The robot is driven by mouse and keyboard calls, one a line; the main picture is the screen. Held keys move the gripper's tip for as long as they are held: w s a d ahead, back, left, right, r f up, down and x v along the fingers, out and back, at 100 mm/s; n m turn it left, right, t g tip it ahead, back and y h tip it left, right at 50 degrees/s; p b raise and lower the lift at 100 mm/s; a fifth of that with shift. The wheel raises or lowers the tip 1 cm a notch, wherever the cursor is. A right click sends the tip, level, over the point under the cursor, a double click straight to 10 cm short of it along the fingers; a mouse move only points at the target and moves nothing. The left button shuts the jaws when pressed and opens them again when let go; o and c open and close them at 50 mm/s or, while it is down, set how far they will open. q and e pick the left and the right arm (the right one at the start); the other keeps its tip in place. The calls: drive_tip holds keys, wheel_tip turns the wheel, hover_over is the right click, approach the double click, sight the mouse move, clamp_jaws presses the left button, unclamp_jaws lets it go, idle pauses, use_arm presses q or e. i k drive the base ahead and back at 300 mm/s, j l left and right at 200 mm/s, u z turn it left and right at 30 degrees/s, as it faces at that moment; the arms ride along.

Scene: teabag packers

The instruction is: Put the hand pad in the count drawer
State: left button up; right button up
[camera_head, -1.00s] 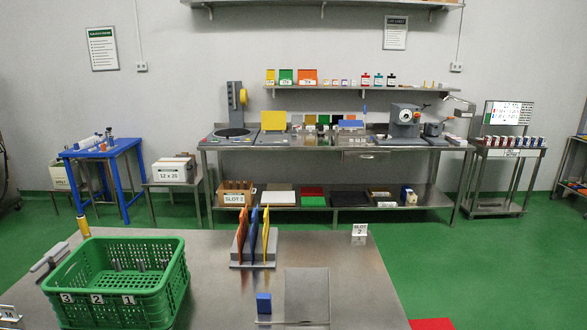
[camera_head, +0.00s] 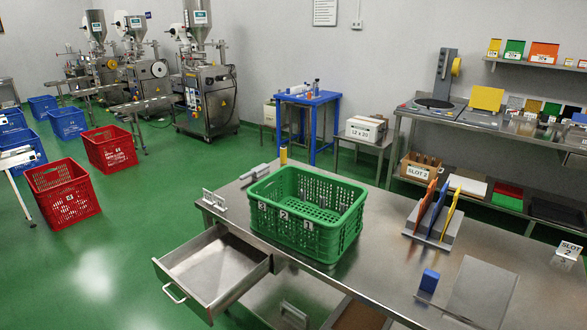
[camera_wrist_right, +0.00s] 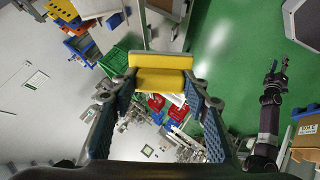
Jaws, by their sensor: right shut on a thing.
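A metal drawer (camera_head: 213,268) under the front left of the steel table is pulled out in the head view. It looks empty, with a bar handle at its front. Its label does not show, so I cannot tell if it is the count drawer. My right gripper (camera_wrist_right: 160,82) is shut on a yellow pad (camera_wrist_right: 160,62) in the right wrist view; I take it for the hand pad. Neither of my grippers shows in the head view. A dark arm with a gripper (camera_wrist_right: 276,78), seemingly my left, shows at the right of the wrist view; its jaws are too small to read.
A green crate (camera_head: 262,226) with metal pieces stands on the steel table (camera_head: 380,255) beside the drawer. A rack (camera_head: 432,230) of coloured boards and a blue block (camera_head: 429,280) are farther right. Red crates (camera_head: 64,194) stand on the floor at left; floor before the drawer is clear.

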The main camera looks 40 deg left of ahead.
sight(226, 273)
drive_tip(key=j+u, duration=0.1)
drive_tip(key=u, duration=0.25)
drive_tip(key=j+u, duration=0.1)
drive_tip(key=u, duration=0.2)
drive_tip(key=i+u, duration=0.1)
drive_tip(key=u, duration=0.25)
drive_tip(key=i+j+u, duration=0.25)
drive_tip(key=i+j, duration=0.2)
drive_tip(key=i+j+u, duration=0.25)
drive_tip(key=i, duration=0.3)
drive_tip(key=i+j+u, duration=0.25)
drive_tip(key=i, duration=0.3)
